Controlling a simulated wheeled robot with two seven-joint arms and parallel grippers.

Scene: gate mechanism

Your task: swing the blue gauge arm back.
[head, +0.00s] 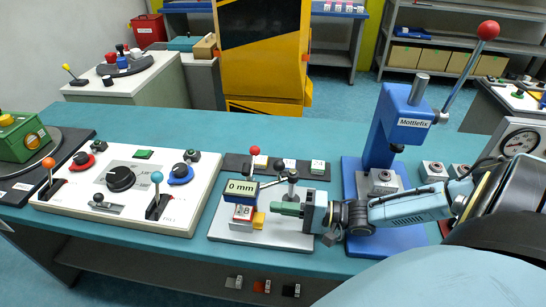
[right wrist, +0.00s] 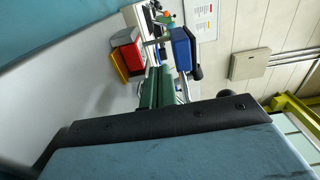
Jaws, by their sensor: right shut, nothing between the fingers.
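The blue gauge arm (head: 241,198) carries a display reading 0 mm and stands over a grey base plate (head: 262,234) in the middle of the bench. A red and white block (head: 242,213) and a yellow block (head: 258,220) sit below it. In the right wrist view the blue gauge (right wrist: 183,48) is just beyond my fingers, with the red block (right wrist: 125,38) to its left. My right gripper (head: 279,209) has green fingers, shut and empty, just right of the gauge by a grey post. The fingers also show in the right wrist view (right wrist: 158,86). My left gripper is not in view.
A blue press (head: 398,125) labelled Mottlefix stands right of the fixture, behind my right forearm. A white control panel (head: 125,185) with knobs and levers lies to the left. A dark strip (head: 290,168) with buttons lies behind the fixture.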

